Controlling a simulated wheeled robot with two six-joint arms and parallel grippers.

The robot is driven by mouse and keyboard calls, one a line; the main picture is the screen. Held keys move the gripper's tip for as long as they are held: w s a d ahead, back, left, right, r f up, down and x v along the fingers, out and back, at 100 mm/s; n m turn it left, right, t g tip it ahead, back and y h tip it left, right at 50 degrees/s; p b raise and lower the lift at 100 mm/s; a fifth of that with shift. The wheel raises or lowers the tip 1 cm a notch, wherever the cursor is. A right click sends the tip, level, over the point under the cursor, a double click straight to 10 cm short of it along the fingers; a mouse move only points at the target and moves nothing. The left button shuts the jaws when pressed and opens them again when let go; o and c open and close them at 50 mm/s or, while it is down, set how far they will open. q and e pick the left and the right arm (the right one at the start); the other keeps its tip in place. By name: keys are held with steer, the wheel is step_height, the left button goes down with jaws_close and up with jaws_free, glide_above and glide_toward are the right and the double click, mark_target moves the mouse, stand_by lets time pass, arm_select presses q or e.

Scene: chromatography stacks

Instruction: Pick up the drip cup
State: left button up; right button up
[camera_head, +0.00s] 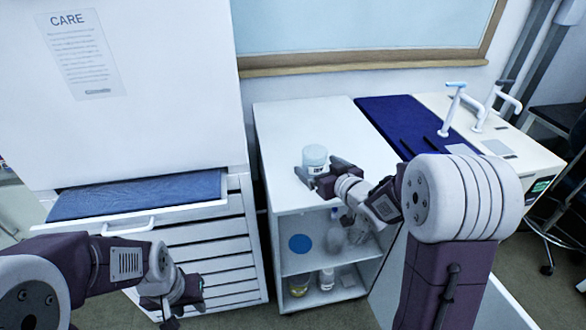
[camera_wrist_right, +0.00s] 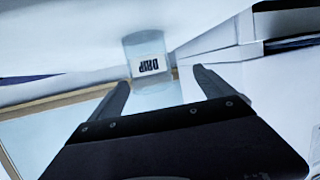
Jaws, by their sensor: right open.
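The drip cup (camera_head: 314,157) is a small translucent, pale cup standing upright on the white cabinet top. In the right wrist view the drip cup (camera_wrist_right: 150,60) appears upside down with its DRIP label showing. My right gripper (camera_head: 319,172) is right at the cup, its fingers spread. In the wrist view the cup is between the fingertips of the right gripper (camera_wrist_right: 160,78), with gaps visible at the sides; I cannot tell whether either finger touches it. My left gripper (camera_head: 172,306) hangs low in front of the drawers, away from the cup; its jaw opening is unclear.
The white cabinet (camera_head: 277,128) has open shelves below holding bottles (camera_head: 327,279) and a blue disc (camera_head: 300,243). A dark blue mat (camera_head: 400,118) lies to the right, near white taps (camera_head: 452,105). An open drawer (camera_head: 140,195) juts out at left.

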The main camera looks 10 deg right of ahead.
mark_target(321, 172)
steer(key=d+f+b, duration=0.1)
steer(key=d+f, duration=0.1)
steer(key=f, duration=0.1)
steer(key=shift+s+d+f+m+h+b, duration=0.1)
steer(key=shift+s+m+h+b, duration=0.05)
steer(key=shift+m+h+b, duration=0.2)
